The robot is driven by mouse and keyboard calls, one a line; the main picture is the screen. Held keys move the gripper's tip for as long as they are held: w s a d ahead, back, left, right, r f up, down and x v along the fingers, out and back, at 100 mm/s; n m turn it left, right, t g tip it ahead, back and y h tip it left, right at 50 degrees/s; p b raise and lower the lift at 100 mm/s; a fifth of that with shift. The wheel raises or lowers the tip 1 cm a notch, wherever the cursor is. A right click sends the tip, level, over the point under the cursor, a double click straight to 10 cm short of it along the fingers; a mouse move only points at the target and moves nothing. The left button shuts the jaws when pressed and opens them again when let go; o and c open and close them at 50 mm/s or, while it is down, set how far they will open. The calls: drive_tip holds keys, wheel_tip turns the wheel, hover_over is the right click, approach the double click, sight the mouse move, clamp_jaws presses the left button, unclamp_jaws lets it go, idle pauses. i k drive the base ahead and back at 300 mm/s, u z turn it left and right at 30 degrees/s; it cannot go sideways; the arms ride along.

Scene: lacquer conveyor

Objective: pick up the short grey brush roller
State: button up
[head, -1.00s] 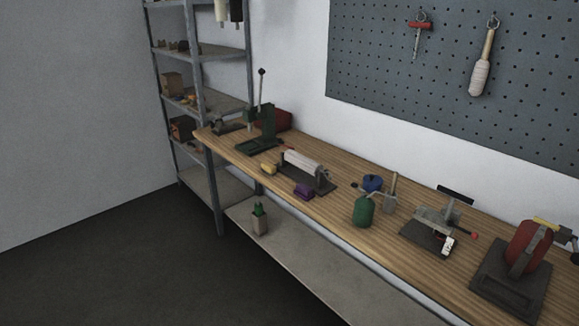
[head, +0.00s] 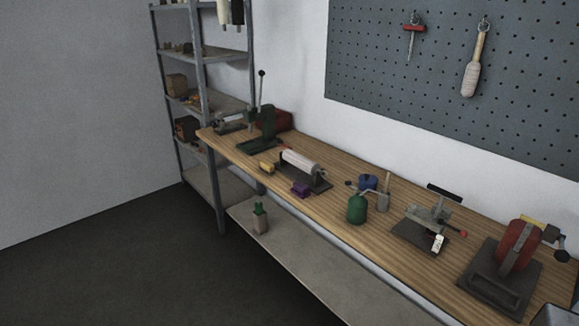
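I cannot make out a short grey brush roller for certain in the head view. A pale cylinder (head: 301,161) lies across a dark stand on the wooden workbench (head: 330,207), but it looks whitish, and I cannot tell whether it is a brush. My gripper is not in view.
The bench also holds a green press (head: 264,130), a purple block (head: 301,189), a green can (head: 357,208), a clamp-like tool (head: 428,217) and a red wheel-like device (head: 516,246). Grey shelving (head: 207,130) stands at the far left. The dark floor (head: 130,270) at left is clear.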

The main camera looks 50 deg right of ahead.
sight(309, 165)
drive_tip(key=i, duration=1)
drive_tip(key=u, duration=0.15)
drive_tip(key=k, duration=0.95)
drive_tip(key=z, duration=0.15)
drive_tip(key=i, duration=0.5)
